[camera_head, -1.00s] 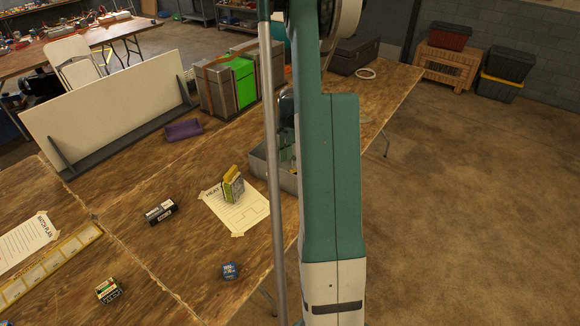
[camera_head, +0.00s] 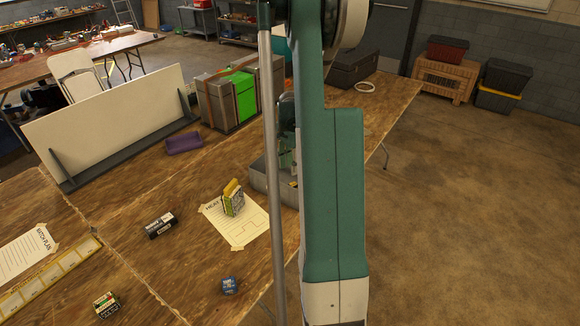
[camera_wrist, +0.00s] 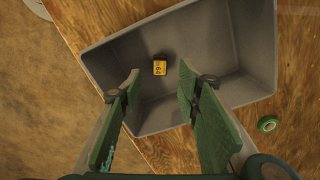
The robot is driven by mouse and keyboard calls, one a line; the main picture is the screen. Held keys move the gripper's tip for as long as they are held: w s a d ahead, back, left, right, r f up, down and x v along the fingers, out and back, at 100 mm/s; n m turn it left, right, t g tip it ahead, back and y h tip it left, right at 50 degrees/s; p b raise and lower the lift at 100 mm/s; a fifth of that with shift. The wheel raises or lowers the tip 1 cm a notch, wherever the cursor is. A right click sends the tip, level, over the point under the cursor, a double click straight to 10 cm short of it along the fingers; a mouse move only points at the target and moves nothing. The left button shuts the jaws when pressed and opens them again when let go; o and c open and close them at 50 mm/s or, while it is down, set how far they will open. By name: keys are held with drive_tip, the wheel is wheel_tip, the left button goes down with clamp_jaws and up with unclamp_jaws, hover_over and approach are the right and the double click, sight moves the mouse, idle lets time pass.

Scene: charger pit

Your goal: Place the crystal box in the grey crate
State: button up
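The grey crate (camera_wrist: 120,72) fills much of the wrist view. In the head view, the grey crate (camera_head: 265,182) stands at the table's right edge, partly hidden by my arm. A small yellow box with dark print (camera_wrist: 160,68) lies on the crate floor; I cannot tell for sure that it is the crystal box. My gripper (camera_wrist: 159,80) is open over the crate, with its green fingers apart and nothing between them. The yellow box shows beyond the fingertips, apart from them. In the head view my gripper is mostly hidden behind my arm.
A yellow carton (camera_head: 233,199) stands on a taped sheet. A black box (camera_head: 160,224), a blue box (camera_head: 229,285) and a green-and-red box (camera_head: 107,305) lie on the table. A purple tray (camera_head: 184,142) is further back. A green ring (camera_wrist: 268,124) lies beside the crate.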

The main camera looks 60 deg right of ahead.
idle(0.3)
drive_tip(key=w+a+r+n+t, duration=0.1)
drive_tip(key=w+a+r+n, duration=0.15)
drive_tip(key=a+r, duration=0.65)
drive_tip(key=w+a+r+n+t+h, duration=0.1)
drive_tip(key=a+r+n, duration=0.35)
drive_tip(key=a, duration=0.75)
drive_tip(key=w+a+r+n+t, duration=0.1)
drive_tip(key=a+r+n, duration=0.2)
drive_tip(key=a+r, duration=0.6)
drive_tip(key=s+a+n+t, duration=0.1)
drive_tip(key=s+a+n, duration=0.3)
drive_tip(key=a, duration=0.6)
drive_tip(key=s+a+r+n+t, duration=0.1)
drive_tip(key=s+a+n, duration=0.3)
drive_tip(key=a, duration=0.6)
drive_tip(key=s+a+r+n+t+y, duration=0.1)
drive_tip(key=s+a+n+t, duration=0.1)
drive_tip(key=s+a+n, duration=0.2)
drive_tip(key=s+a, duration=0.3)
drive_tip(key=a, duration=0.2)
drive_tip(key=shift+a, duration=0.4)
